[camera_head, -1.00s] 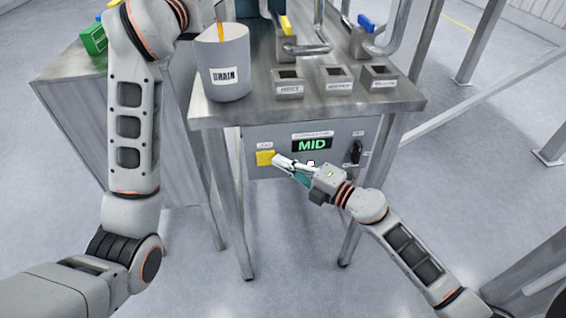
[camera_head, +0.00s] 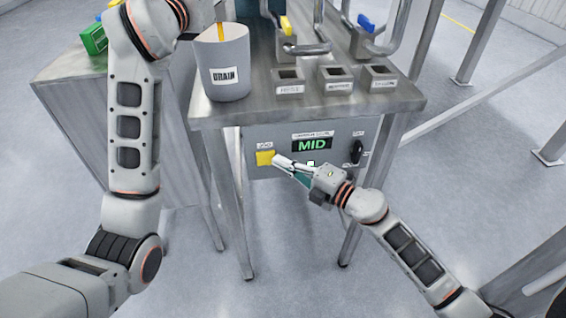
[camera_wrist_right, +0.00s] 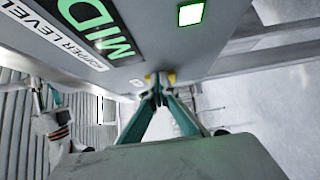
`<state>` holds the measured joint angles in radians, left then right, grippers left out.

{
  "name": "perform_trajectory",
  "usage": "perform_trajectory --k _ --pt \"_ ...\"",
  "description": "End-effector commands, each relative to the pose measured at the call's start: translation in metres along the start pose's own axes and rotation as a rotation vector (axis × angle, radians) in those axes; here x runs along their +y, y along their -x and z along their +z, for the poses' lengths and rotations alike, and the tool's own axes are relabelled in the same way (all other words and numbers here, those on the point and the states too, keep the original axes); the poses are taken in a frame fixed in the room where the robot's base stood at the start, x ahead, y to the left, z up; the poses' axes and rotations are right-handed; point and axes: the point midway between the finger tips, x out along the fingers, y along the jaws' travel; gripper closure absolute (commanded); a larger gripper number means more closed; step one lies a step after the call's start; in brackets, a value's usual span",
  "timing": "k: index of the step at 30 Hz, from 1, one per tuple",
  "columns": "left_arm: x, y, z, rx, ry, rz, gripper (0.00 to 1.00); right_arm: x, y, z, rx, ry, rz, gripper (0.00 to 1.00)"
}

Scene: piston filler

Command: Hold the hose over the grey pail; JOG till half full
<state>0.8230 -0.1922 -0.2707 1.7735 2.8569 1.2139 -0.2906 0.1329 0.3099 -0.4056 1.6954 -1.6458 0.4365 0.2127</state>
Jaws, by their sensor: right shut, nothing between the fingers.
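The grey pail (camera_head: 223,72), labelled DRAIN, stands upright at the left of the steel table top. A narrow orange strip (camera_head: 219,32) shows at its mouth; I cannot tell whether it is hose or liquid. My left arm reaches to the top edge above the pail, but its fingers and hold are not clear. My right gripper (camera_head: 278,160) is shut and empty, its tips at the yellow button (camera_head: 264,158) on the front panel. In the right wrist view the teal fingers (camera_wrist_right: 159,92) meet, with yellow showing beside the tips; I cannot tell if they press it.
The panel display (camera_head: 312,145) reads MID in green. A black knob (camera_head: 356,152) sits to its right. A green square (camera_wrist_right: 190,14) is lit in the wrist view. Several small square holders and bent pipes stand on the table (camera_head: 300,110). A green box (camera_head: 93,40) is at far left.

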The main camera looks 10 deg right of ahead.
Motion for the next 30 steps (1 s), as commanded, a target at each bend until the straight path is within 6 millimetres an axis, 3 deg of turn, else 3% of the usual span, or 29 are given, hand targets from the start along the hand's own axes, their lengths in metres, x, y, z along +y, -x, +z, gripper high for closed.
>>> perform_trajectory --k 1,17,23,30 --pt "0.000 0.000 -0.001 0.002 0.000 0.000 1.00 0.007 -0.002 0.004 -0.008 0.008 0.012 1.00" --pt "0.000 0.000 -0.001 0.002 0.000 0.000 1.00 0.007 0.004 -0.003 -0.006 0.007 0.011 1.00" --pt "0.000 0.000 0.000 0.001 0.000 0.000 1.00 0.004 0.031 -0.029 -0.001 0.004 0.006 1.00" --pt "0.000 0.000 0.001 -0.001 0.000 0.000 1.00 0.001 0.085 -0.029 -0.001 0.001 0.001 1.00"
